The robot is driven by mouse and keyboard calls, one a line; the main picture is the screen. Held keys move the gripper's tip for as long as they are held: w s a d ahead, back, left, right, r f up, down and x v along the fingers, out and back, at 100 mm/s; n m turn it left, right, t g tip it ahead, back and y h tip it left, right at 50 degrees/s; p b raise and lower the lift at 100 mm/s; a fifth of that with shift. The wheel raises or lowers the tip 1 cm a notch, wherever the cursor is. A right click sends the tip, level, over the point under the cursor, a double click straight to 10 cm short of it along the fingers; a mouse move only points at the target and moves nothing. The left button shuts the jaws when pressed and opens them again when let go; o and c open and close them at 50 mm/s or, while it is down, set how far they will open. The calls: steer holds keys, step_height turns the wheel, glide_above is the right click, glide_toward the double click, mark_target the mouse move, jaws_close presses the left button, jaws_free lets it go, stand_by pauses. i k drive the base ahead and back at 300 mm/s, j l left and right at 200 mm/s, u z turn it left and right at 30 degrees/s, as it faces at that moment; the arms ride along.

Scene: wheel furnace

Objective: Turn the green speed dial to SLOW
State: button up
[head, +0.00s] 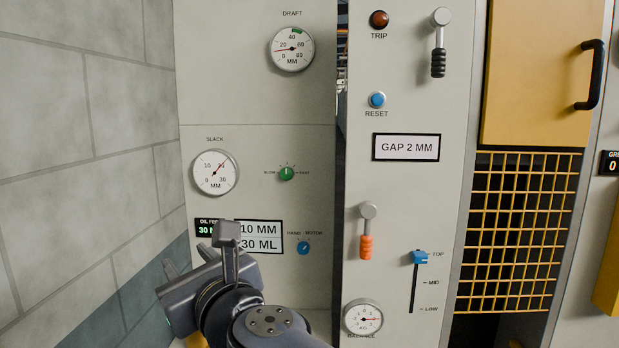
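The green speed dial (286,174) is a small round knob on the light grey panel, in the middle of the head view. SLOW is printed at its left and FAST at its right. Its pale mark appears to point straight up, between the two words. My gripper (228,240) is at the lower left, below and to the left of the dial and apart from it. It covers part of the oil feed display and the edge of a label. Its fingers are seen at an angle, and I cannot tell how far apart they are.
The SLACK gauge (214,172) is left of the dial. A blue HAND/MOTOR knob (303,248) sits below it. The right panel carries an orange-handled lever (367,232) and a blue slider (419,257). A block wall (85,130) bounds the left side.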

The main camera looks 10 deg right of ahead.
mark_target(288, 172)
steer(key=i+j+z, duration=0.1)
steer(key=z, duration=0.35)
steer(key=i+j+z, duration=0.15)
steer(key=z, duration=0.35)
steer(key=i+j+z, duration=0.1)
steer(key=z, duration=0.35)
steer(key=i+j, duration=0.1)
steer(key=j, duration=0.35)
steer(key=i+j, duration=0.15)
steer(key=j, duration=0.25)
steer(key=i+j, duration=0.1)
steer(key=j, duration=0.35)
